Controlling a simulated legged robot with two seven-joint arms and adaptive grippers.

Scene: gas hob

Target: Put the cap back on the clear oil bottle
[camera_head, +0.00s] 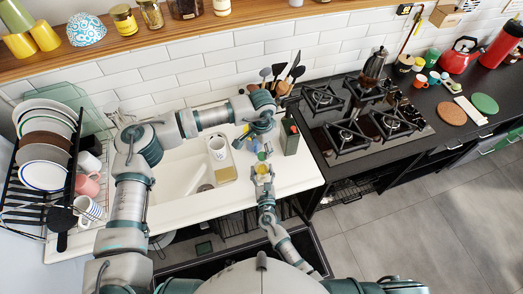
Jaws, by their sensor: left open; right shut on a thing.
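My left arm reaches over the sink from the left. Its gripper (250,141) is open above the counter strip between the sink and the hob. My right gripper (262,173) comes up from the bottom and is shut on a small yellow thing (262,168) just below the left gripper. I cannot tell whether this is the oil bottle or its cap. Small blue and yellow parts (261,155) show between the two grippers, too small to make out. The clear oil bottle and its cap cannot be told apart here.
A dark green bottle (290,137) stands close to the right of my grippers, with a utensil holder (282,88) behind. The gas hob (330,133) is further right. The sink (178,165) lies left, with a mug (217,148). A dish rack (68,190) stands far left.

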